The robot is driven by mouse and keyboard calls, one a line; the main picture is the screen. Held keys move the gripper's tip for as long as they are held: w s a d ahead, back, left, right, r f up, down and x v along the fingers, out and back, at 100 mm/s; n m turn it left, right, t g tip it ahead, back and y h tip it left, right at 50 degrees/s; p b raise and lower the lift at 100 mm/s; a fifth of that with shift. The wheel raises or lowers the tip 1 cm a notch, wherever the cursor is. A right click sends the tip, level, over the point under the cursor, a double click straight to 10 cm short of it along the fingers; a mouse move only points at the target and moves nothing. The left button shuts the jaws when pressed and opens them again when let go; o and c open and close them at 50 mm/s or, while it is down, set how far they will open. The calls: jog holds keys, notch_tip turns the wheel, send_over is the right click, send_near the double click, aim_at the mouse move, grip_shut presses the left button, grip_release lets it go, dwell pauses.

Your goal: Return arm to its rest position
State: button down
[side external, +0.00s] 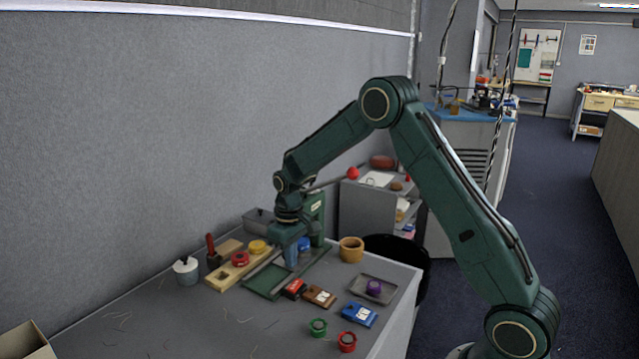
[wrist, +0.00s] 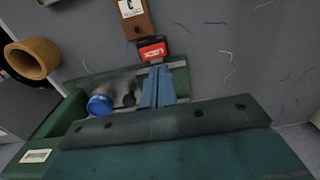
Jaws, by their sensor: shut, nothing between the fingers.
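My green arm reaches over the table from the right in the side external view. My gripper (side external: 291,262) hangs low over the green press (side external: 317,212), beside its column. In the wrist view the blue-grey fingers (wrist: 158,86) are together with nothing between them. They are in front of the press's green base (wrist: 182,82); I cannot tell whether they touch it. A blue round piece (wrist: 100,104) is close to the left of the fingers. The press lever ends in a red ball (side external: 352,173), near my forearm.
A wooden pot (side external: 351,251), a red-black box (side external: 293,288), a brown box (side external: 319,297), a blue box (side external: 358,314) and a grey tray (side external: 391,293) with a purple piece surround the press. A wooden board (side external: 222,282) lies left. Bare table (side external: 150,315) is at front left.

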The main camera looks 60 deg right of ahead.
jog(key=shift+r, duration=0.3)
jog(key=s+a+r+t, duration=0.1)
jog(key=s+a+r, duration=0.2)
jog(key=s+r, duration=0.45)
jog(key=s+a+r+t, duration=0.2)
jog(key=s+a+r, duration=0.15)
jog(key=r, duration=0.65)
jog(key=s+a+r+t, duration=0.1)
jog(key=s+a, duration=0.1)
jog(key=s, duration=0.8)
jog(key=s+a+r+t, duration=0.1)
jog(key=s+r, duration=0.1)
jog(key=s, duration=0.7)
jog(key=shift+s+a+r+t, duration=0.2)
jog(key=shift+s+a+t, duration=0.1)
jog(key=shift+s+a, duration=0.1)
jog(key=shift+w, duration=0.1)
